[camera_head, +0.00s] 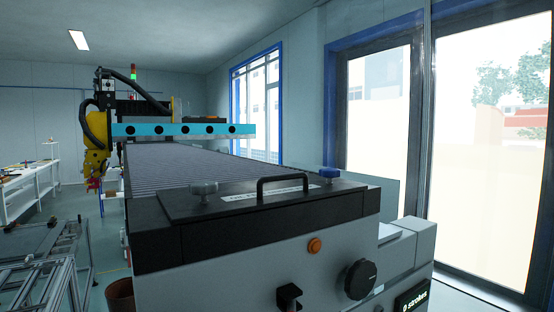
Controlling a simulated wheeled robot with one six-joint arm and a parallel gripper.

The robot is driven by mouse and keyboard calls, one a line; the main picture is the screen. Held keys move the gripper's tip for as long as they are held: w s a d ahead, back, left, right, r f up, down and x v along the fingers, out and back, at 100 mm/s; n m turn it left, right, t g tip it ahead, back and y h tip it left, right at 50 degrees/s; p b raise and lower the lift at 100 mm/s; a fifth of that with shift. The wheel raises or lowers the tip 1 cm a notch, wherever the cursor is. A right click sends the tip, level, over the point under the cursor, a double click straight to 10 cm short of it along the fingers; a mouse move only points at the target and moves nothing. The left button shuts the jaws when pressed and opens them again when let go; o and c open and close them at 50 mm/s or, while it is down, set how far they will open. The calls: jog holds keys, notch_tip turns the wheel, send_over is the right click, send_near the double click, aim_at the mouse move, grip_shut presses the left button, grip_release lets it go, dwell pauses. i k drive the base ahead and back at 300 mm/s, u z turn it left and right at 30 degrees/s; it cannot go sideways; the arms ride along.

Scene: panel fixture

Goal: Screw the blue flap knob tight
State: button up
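The blue flap knob (329,173) stands on the right part of a black flap (245,205) on top of a grey machine. A grey knob (203,190) stands on the left part of the same flap. A black bar handle (285,182) lies between the two knobs, with a white label (266,195) in front of it. Whether the blue knob is tight or loose cannot be told from here. My gripper is not in view.
The machine's front (230,285) carries an orange button (314,245), a large black dial (360,279) and a black latch-like part (288,297). A slatted bed (190,169) runs behind the flap, under a light-blue bar (182,130). A yellow machine arm (96,157) stands far left.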

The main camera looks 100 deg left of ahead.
aim_at(330, 173)
jog(key=u, duration=1.9)
